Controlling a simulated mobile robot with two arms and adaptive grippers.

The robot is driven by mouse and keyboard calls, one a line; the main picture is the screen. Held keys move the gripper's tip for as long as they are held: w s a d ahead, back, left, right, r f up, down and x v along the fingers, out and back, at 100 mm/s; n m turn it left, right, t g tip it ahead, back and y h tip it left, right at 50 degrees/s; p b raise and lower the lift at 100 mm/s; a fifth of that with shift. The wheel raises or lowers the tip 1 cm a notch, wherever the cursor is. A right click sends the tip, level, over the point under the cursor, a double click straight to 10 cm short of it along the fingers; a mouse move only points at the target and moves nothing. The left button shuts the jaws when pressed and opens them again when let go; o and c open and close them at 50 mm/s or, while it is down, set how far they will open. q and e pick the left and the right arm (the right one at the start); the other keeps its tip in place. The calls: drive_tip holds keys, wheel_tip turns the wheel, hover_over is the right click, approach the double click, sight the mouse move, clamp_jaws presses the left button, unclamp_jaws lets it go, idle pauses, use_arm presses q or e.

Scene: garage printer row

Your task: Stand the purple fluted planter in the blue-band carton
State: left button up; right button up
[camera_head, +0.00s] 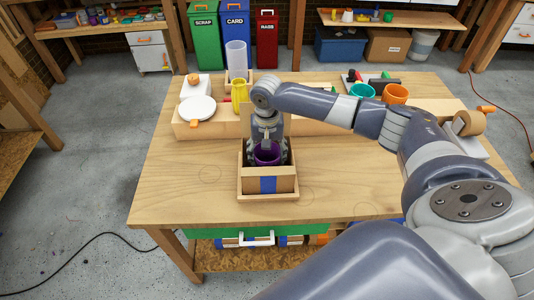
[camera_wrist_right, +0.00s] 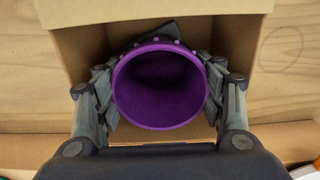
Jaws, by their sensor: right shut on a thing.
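The purple planter (camera_head: 266,154) is held inside the walls of the carton with the blue band (camera_head: 267,184), its round mouth facing up. In the right wrist view the planter (camera_wrist_right: 160,90) sits between both fingers, with the carton's cardboard walls (camera_wrist_right: 72,50) around it. My right gripper (camera_head: 267,150) reaches down into the carton and is shut on the planter. It also shows in the right wrist view (camera_wrist_right: 160,95). The planter's base is hidden, so I cannot tell whether it touches the carton floor. My left gripper is not in view.
Behind the carton, a low wooden riser (camera_head: 200,128) carries a yellow fluted vase (camera_head: 239,95), a white disc (camera_head: 197,108) and a clear cylinder (camera_head: 237,60). Teal (camera_head: 361,91) and orange (camera_head: 395,94) pots stand at the back right. The tabletop (camera_head: 180,185) left of the carton is clear.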

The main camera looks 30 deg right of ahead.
drive_tip(key=shift+f, duration=0.1)
drive_tip(key=o, duration=1.2)
drive_tip(key=shift+f, duration=0.1)
drive_tip(key=shift+r+b, duration=0.3)
drive_tip(key=shift+r, duration=0.15)
wheel_tip(320, 180, up, 12)
drive_tip(key=b, duration=0.1)
